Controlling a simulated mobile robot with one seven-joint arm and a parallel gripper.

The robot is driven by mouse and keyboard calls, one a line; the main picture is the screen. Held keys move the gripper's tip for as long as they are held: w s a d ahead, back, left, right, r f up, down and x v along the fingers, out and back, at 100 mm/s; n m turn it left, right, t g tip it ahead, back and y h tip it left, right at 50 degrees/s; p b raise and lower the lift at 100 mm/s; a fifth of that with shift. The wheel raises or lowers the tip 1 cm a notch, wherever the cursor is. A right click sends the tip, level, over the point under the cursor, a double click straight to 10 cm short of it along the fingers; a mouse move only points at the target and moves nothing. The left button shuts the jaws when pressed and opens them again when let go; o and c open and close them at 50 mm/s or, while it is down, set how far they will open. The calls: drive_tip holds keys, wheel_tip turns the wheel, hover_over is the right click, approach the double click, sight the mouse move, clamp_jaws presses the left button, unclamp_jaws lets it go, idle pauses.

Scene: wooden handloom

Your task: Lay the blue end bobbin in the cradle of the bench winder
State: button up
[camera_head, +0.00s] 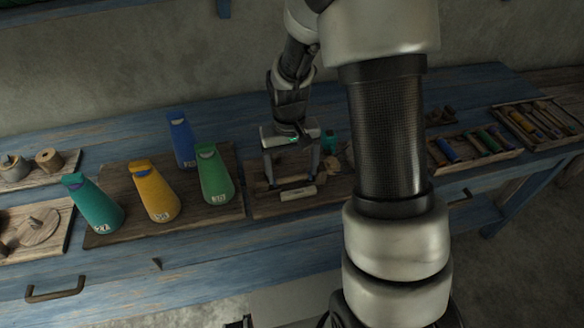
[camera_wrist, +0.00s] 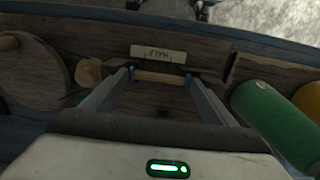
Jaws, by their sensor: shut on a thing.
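My gripper (camera_head: 292,182) is lowered over a wooden board (camera_head: 262,207), right of the cones in the head view. Its jaws (camera_wrist: 160,76) are shut, set wide apart, on the ends of a small pale wooden bobbin (camera_wrist: 161,77) lying crosswise between the fingertips. Blue shows at the fingertips, but I cannot tell whether it is on the bobbin's ends. A pale label plate (camera_wrist: 164,53) with small lettering is just beyond the bobbin. A round wooden disc (camera_wrist: 32,72) is left in the wrist view, perhaps the winder's wheel. I cannot make out the cradle under the bobbin.
Several coloured yarn cones, one yellow (camera_head: 155,193) and one green (camera_head: 214,176), stand on a board at left. The green cone (camera_wrist: 272,120) is close to my right finger in the wrist view. A tray of coloured bobbins (camera_head: 475,150) is at right.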

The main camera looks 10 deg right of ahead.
drive_tip(key=shift+a, duration=0.1)
drive_tip(key=o, duration=1.3)
wheel_tip(320, 180, up, 18)
drive_tip(key=p, duration=0.2)
drive_tip(key=shift+a+f+p, duration=0.15)
drive_tip(key=shift+f+p, duration=0.1)
drive_tip(key=shift+p, duration=0.05)
